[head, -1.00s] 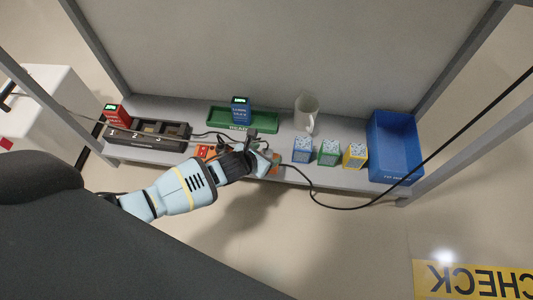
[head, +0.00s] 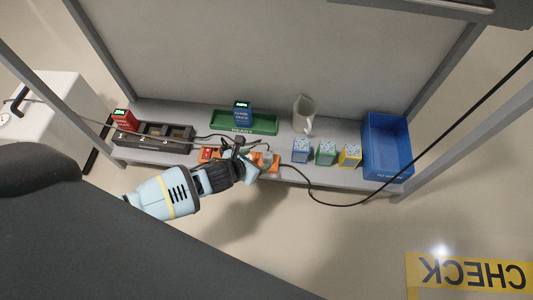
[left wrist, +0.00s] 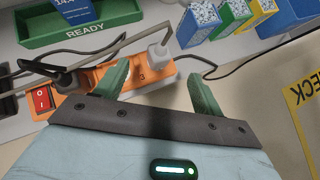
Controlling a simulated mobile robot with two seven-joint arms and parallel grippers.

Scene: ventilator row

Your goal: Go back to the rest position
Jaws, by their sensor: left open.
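My left gripper (head: 255,160) is over the front edge of the shelf, by the orange power strip (head: 268,160). In the left wrist view its two green fingers (left wrist: 156,84) are apart with nothing between them that I can see gripped. The power strip (left wrist: 108,76) lies just beyond the fingertips, with a red switch (left wrist: 41,98), a grey plug (left wrist: 153,54) and a dark plug (left wrist: 68,80) on it. My right gripper does not show.
On the shelf are a green tray (head: 264,123) with a blue device (head: 242,112), a dark charger dock (head: 165,142), a red device (head: 123,120), a white mug (head: 304,115), blue, green and yellow boxes (head: 326,153) and a blue bin (head: 387,150). A black cable (head: 345,204) hangs past the front edge.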

